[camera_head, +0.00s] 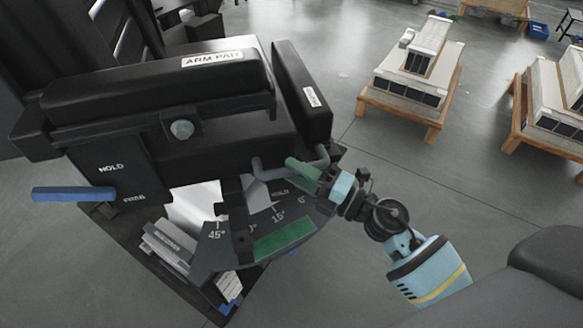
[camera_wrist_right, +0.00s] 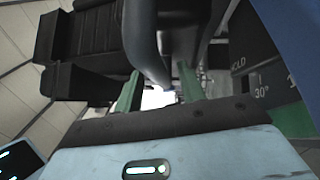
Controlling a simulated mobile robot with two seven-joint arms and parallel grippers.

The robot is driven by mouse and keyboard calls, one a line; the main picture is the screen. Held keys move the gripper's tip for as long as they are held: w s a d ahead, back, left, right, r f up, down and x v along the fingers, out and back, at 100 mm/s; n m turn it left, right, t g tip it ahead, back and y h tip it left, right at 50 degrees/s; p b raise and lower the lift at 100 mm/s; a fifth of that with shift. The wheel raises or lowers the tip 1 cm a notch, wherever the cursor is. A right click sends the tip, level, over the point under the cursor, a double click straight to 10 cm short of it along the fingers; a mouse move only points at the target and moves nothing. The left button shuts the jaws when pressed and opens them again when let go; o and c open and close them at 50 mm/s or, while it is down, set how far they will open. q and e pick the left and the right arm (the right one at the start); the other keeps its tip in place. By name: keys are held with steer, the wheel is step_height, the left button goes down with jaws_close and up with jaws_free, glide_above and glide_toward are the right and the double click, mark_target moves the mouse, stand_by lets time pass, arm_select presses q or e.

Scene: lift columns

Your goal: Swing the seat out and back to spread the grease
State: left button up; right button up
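The black seat unit (camera_head: 200,145) fills the left half of the head view, with an arm pad (camera_head: 155,85) along its top. A grey bent handle (camera_head: 290,168) sticks out at its near right side. Below it is an angle scale (camera_head: 215,250) marked from 0° to 45°, with a green band (camera_head: 283,239). My right gripper (camera_head: 304,174) is at the grey handle. In the wrist view its green fingers (camera_wrist_right: 160,92) stand apart on either side of the handle (camera_wrist_right: 146,45), with a bright gap visible. Finger contact is unclear. My left gripper is out of view.
A blue-gripped lever (camera_head: 75,194) juts left from a panel marked HOLD (camera_head: 112,169). Wooden stands with pale units (camera_head: 418,65) are at the upper right, and another (camera_head: 560,95) at the right edge. The grey floor between them is clear.

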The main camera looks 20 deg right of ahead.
steer(key=shift+x, duration=0.75)
steer(key=shift+c, duration=0.4)
jaws_close()
